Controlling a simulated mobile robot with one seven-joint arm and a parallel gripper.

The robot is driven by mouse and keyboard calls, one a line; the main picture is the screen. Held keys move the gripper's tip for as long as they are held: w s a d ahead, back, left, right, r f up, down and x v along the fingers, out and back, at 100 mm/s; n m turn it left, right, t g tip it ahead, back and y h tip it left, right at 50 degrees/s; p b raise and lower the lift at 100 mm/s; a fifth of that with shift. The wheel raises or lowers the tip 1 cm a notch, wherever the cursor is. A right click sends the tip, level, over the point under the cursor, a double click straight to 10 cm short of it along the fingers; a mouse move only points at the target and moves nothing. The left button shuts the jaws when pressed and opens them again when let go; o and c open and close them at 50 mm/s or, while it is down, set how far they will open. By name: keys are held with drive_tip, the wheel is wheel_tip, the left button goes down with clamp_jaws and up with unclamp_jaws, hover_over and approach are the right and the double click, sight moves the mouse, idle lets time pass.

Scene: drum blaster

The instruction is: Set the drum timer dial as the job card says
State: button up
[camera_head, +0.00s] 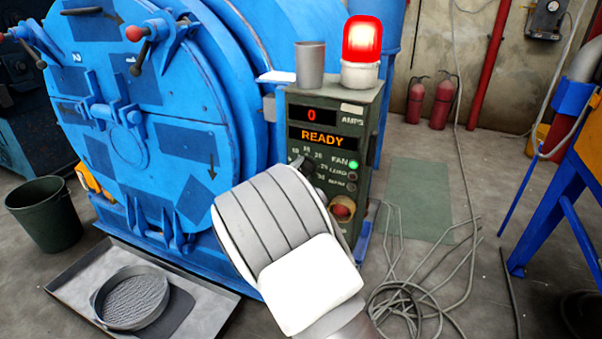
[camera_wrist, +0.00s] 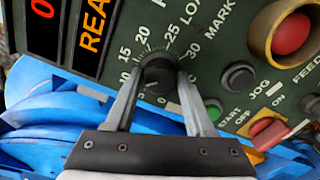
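The timer dial is a dark round knob (camera_wrist: 158,77) on the green control panel (camera_wrist: 225,55). Numbers ring it in the wrist view; 10, 15, 20, 25 and 30 are readable. Its pointer setting cannot be made out. My gripper (camera_wrist: 160,80) has one finger on each side of the knob, with the tips against its sides. In the head view the dial (camera_head: 309,169) shows just above my pale arm, which hides most of the gripper. The panel's displays read 0 AMPS and READY (camera_head: 322,138). I see no readable job card.
A red button in a yellow collar (camera_wrist: 293,33), a green start button (camera_wrist: 214,110) and a red switch (camera_wrist: 262,125) lie near the dial. A lit red beacon (camera_head: 362,40) and grey cup (camera_head: 310,64) stand on the cabinet. Loose cables (camera_head: 415,300) lie right of it.

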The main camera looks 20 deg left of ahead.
drive_tip(key=o, duration=0.3)
drive_tip(key=s+p, duration=0.1)
drive_tip(key=s, duration=0.4)
drive_tip(key=s+a+p, duration=0.1)
drive_tip(key=s, duration=0.5)
drive_tip(key=s+p, duration=0.1)
drive_tip(key=s, duration=0.5)
drive_tip(key=shift+s+a, duration=0.15)
drive_tip(key=shift+s, duration=0.05)
